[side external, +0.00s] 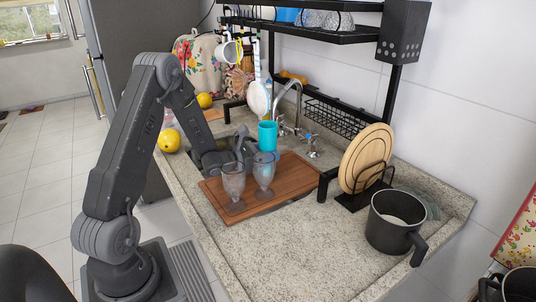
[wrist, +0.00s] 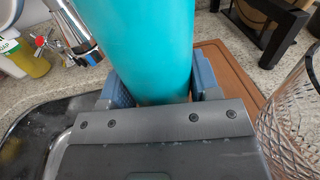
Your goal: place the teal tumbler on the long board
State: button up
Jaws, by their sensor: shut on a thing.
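The teal tumbler (side external: 267,135) is upright at the far edge of the long brown board (side external: 292,176), close to the sink. My gripper (side external: 256,149) is shut on it. In the wrist view the tumbler (wrist: 135,50) fills the space between the two blue-grey fingers of my gripper (wrist: 160,82). The board (wrist: 245,70) shows behind and to the right of it there. The tumbler's base is hidden, so I cannot tell whether it touches anything.
Two clear glasses, one left (side external: 233,180) and one right (side external: 264,172), stand on the board; one glass (wrist: 297,115) is close on the wrist view's right. The tap (side external: 293,95) is behind. A round board in a rack (side external: 366,158) and a dark pot (side external: 392,222) stand right.

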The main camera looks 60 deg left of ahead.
jog(key=shift+f, duration=0.3)
jog(key=shift+f, duration=0.1)
jog(key=o, duration=0.9)
jog(key=shift+o, duration=0.2)
jog(key=shift+s+a, duration=0.1)
jog(key=shift+s, duration=0.15)
jog(key=s, duration=0.3)
jog(key=s+a, duration=0.1)
jog(key=s, duration=0.7)
jog(key=shift+s+a, duration=0.2)
jog(key=shift+s, duration=0.05)
jog(key=shift+r, duration=0.2)
